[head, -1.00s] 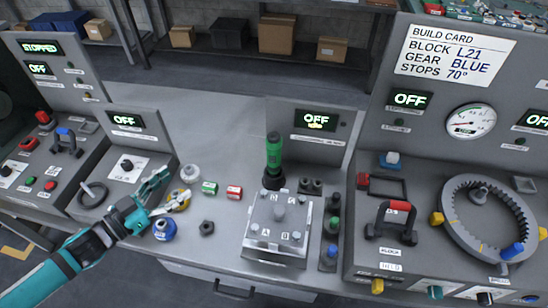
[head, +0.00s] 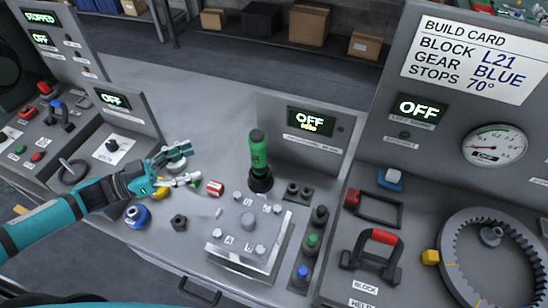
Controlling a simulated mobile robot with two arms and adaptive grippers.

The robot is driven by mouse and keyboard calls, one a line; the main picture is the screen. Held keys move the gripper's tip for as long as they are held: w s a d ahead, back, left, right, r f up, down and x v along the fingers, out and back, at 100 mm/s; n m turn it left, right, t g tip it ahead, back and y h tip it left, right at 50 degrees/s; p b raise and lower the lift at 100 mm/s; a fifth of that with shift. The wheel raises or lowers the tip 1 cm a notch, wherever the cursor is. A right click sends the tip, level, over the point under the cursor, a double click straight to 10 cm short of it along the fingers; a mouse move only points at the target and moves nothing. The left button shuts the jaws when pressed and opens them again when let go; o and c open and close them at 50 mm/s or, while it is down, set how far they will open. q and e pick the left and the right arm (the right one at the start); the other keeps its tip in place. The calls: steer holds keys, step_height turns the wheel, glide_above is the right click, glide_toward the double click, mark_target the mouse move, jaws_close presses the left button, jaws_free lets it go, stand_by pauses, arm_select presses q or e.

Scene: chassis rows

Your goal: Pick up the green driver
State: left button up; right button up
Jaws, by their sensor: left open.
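The green driver (head: 258,152) stands upright in a dark round holder (head: 260,182) on the grey bench, behind the metal block fixture. Its top is black and its body is green. My left gripper (head: 193,166) comes in from the left, with its fingers apart and nothing between them. It is to the left of the driver, clear of it, above the small parts on the bench. My right gripper is not in view.
A metal block fixture (head: 245,240) stands in front of the driver. A red-labelled part (head: 215,188), a blue-topped part (head: 137,215) and a dark nut (head: 179,222) lie near my left gripper. An upright OFF display panel (head: 305,130) stands behind the driver.

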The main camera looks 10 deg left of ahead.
arm_select(q)
step_height(320, 180, down, 5)
steer(key=b, duration=0.4)
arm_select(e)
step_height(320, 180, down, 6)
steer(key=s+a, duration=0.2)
arm_select(q)
steer(key=p, duration=0.2)
glide_toward(256, 153)
steer(key=w+d+f, duration=0.2)
steer(key=w+d, duration=0.3)
steer(key=p+x, duration=0.1)
steer(key=x, duration=0.2)
steer(key=shift+w+d+f+p, duration=0.1)
steer(key=shift+w+d+p, duration=0.05)
steer(key=shift+w+p, duration=0.2)
steer(key=shift+w+d+f, duration=0.1)
steer(key=shift+w+d, duration=0.1)
steer(key=shift+d, duration=0.15)
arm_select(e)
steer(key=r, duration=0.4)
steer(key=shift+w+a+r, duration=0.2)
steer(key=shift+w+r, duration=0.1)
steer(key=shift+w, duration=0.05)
arm_select(q)
jaws_close()
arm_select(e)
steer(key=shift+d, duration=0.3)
